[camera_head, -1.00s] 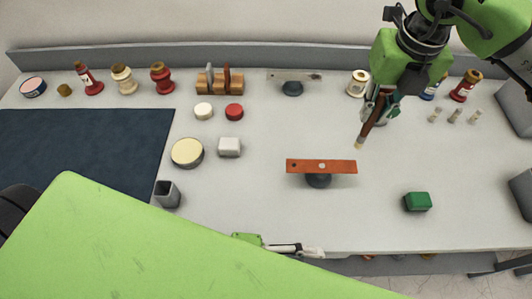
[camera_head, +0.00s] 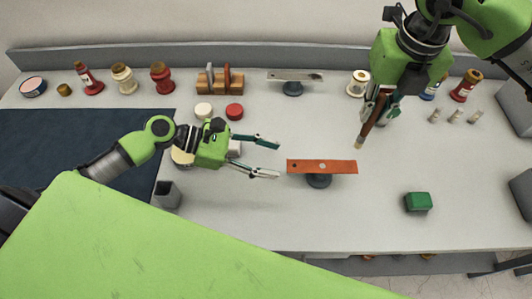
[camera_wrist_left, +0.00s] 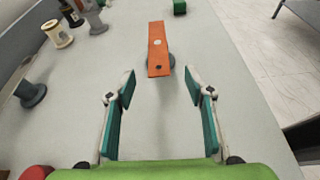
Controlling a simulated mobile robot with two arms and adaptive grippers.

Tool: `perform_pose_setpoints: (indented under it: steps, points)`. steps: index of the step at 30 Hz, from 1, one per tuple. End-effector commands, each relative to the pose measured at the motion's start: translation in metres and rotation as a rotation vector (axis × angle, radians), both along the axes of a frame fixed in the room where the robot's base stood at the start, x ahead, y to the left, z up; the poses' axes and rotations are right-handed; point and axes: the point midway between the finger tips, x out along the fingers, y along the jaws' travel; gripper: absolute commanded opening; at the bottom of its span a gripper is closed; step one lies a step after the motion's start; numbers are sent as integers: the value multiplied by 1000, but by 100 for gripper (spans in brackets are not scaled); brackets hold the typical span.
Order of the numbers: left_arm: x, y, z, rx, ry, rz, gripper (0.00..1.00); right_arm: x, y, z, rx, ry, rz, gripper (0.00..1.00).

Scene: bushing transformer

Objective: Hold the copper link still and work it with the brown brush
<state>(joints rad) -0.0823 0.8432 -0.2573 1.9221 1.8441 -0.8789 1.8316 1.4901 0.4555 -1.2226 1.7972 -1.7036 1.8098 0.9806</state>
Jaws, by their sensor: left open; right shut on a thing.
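The copper link (camera_head: 339,167) is a flat orange-brown bar with holes, lying level on a dark round stand (camera_head: 319,181) near the middle of the table. My left gripper (camera_head: 277,159) is open and empty, just left of the link's left end. In the left wrist view the link (camera_wrist_left: 156,47) lies ahead of the open left fingers (camera_wrist_left: 161,88), apart from them. My right gripper (camera_head: 379,98) is shut on the brown brush (camera_head: 368,128), whose pale tip points down, above and right of the link, apart from it. The right fingers are partly hidden.
A green block (camera_head: 418,202) sits right of the link. A grey bar on a stand (camera_head: 293,80), a wooden rack (camera_head: 219,82) and several bushings stand at the back. White and red caps (camera_head: 234,111) lie behind the left gripper. The table in front of the link is clear.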

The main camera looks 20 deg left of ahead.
Motion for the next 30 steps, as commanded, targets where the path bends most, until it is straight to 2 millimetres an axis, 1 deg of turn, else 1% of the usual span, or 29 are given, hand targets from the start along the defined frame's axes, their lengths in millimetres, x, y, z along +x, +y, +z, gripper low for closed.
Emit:
perform_pose_setpoints:
  steps: [3,5,7,11,15,21,25,30]
  points:
    - [4,4,3,-16,42,17,48,0,0,0,0,0,0,0]
    - [5,1,2,-20,50,20,48,0,0,0,0,0,0,0]
    - [7,-5,0,-23,52,20,48,0,0,0,0,0,0,0]
    - [14,-24,-7,-23,48,18,48,0,0,0,0,0,0,0]
    - [22,-49,-18,-23,48,18,48,0,0,0,0,0,0,0]
    - [31,-79,-32,-21,47,19,48,0,0,0,0,0,0,0]
    - [36,-92,-38,-20,50,20,48,0,0,0,0,0,0,0]
    - [38,-99,-42,-18,48,20,48,0,0,0,0,0,0,0]
